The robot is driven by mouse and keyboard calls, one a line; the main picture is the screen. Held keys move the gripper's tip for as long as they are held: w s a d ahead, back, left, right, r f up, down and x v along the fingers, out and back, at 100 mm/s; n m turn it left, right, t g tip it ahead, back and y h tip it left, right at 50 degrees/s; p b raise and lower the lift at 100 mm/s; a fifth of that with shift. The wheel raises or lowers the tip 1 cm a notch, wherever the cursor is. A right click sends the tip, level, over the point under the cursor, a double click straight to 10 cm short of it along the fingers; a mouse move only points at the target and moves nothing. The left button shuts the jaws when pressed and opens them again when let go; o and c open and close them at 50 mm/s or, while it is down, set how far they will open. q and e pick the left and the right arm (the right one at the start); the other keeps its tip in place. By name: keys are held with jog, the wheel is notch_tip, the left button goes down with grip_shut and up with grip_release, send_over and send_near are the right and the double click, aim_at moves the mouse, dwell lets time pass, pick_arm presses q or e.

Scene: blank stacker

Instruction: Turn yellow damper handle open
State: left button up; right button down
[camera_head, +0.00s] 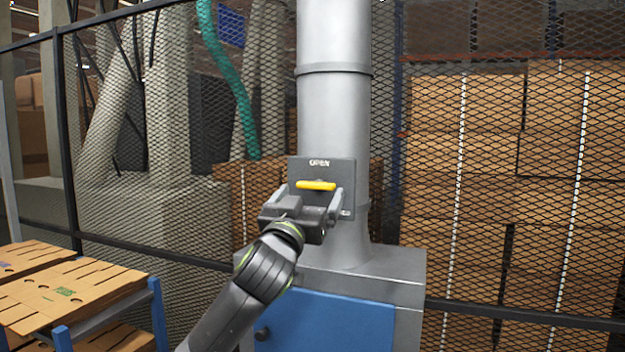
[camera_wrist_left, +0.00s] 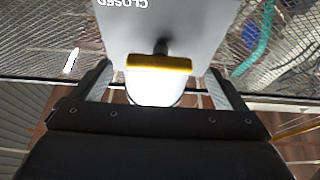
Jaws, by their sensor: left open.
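The yellow damper handle (camera_head: 316,185) lies horizontally on a dark grey plate (camera_head: 328,165) marked OPEN at its top, fixed to the grey duct (camera_head: 335,110). In the left wrist view the handle (camera_wrist_left: 160,62) is a yellow bar on a dark stem, lying across the picture. The word CLOSED shows upside down on the plate (camera_wrist_left: 180,22) there. My left gripper (camera_head: 311,196) is open in front of the plate, its fingers (camera_wrist_left: 158,78) on either side of the handle with gaps between. It appears not to touch the handle. My right gripper is out of view.
The duct rises from a grey cabinet (camera_head: 400,270) with a blue door (camera_head: 335,322). Wire mesh fencing (camera_head: 480,180) stands behind, with stacked cartons beyond. Cardboard blanks (camera_head: 65,292) lie on a blue-framed rack (camera_head: 158,312) at the left.

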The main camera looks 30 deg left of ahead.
aim_at(317, 185)
pick_arm(q)
jog(key=shift+p+x, duration=0.35)
jog(key=shift+x, duration=0.95)
jog(key=shift+s, duration=0.1)
jog(key=shift+c, duration=0.2)
jog(key=c, duration=0.9)
